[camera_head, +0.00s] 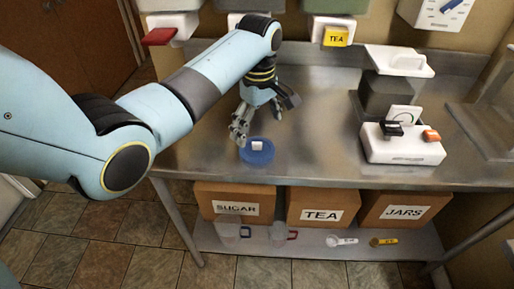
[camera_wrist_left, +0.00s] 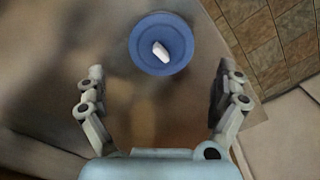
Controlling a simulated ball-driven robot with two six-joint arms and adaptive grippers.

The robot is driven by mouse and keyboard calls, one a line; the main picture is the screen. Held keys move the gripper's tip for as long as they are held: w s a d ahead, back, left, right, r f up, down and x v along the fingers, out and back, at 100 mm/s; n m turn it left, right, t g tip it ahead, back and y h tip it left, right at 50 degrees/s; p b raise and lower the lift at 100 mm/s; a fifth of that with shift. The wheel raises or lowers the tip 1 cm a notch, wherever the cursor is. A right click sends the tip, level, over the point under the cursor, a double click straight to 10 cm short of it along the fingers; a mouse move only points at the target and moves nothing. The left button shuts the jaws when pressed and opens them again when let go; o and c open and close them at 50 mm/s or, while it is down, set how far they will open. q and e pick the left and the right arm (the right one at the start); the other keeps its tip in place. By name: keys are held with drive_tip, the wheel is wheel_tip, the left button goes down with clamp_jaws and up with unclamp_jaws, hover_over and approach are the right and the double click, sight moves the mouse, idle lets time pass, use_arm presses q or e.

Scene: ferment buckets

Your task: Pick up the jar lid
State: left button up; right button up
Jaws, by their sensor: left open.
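The jar lid (camera_head: 257,152) is a round blue disc with a small white block on its top. It lies on the metal table near the front edge. My left gripper (camera_head: 262,117) is above the table, just behind and over the lid in the head view. In the left wrist view the lid (camera_wrist_left: 161,44) shows beyond the fingertips, roughly centred between them. The left gripper (camera_wrist_left: 158,85) is open and empty, and its fingers do not touch the lid. My right gripper is not in view.
A white scale (camera_head: 401,143) with a dark and an orange button stands at the right of the metal table (camera_head: 310,130). Boxes marked SUGAR (camera_head: 234,203), TEA (camera_head: 322,206) and JARS (camera_head: 404,212) sit on the shelf below. Dispensers hang at the back. The table's middle is clear.

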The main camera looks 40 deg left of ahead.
sight(257, 143)
use_arm(q)
wheel_tip(257, 143, down, 7)
drive_tip(key=shift+s+f, duration=0.1)
idle(0.3)
drive_tip(key=shift+c, duration=0.4)
drive_tip(key=shift+a, duration=0.1)
drive_tip(key=c, duration=0.6)
